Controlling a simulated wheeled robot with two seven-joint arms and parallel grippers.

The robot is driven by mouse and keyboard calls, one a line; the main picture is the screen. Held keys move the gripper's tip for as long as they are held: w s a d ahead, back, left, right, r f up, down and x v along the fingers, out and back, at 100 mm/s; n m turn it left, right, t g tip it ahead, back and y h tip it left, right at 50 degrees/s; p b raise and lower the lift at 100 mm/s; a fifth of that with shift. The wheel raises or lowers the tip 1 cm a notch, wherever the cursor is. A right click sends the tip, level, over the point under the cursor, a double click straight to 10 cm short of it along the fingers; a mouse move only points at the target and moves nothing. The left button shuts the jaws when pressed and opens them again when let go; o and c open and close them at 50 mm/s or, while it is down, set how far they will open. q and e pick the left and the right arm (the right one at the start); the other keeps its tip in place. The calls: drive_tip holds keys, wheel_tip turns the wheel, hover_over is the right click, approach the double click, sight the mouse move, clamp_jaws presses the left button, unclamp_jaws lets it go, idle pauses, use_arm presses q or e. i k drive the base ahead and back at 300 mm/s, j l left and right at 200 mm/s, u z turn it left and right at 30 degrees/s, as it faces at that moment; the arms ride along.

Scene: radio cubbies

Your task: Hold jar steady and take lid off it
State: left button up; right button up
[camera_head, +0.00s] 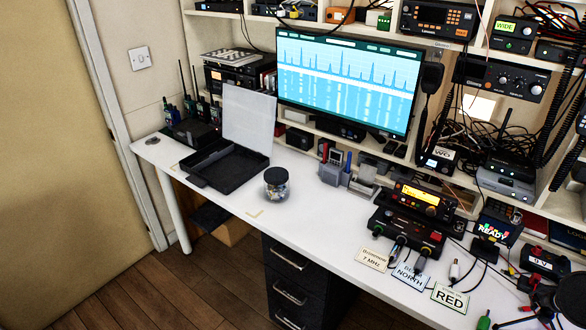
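A small glass jar (276,188) stands upright near the front edge of the white desk, left of its middle. Light-coloured bits show through its clear side. A dark lid (276,174) sits on top of the jar. Neither of my grippers shows in the head view, and nothing touches the jar.
An open black case (228,165) with a raised clear lid (248,118) stands just left of the jar. A pen holder (332,172) and a monitor (346,78) are behind it. Radios, cables and label cards (409,275) crowd the right. Desk around the jar's front and right is clear.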

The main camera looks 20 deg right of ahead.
sight(273, 193)
drive_tip(key=i+j+z, duration=0.2)
drive_tip(key=i+z, duration=0.15)
drive_tip(key=i+j+z, duration=0.35)
drive_tip(key=i, duration=0.2)
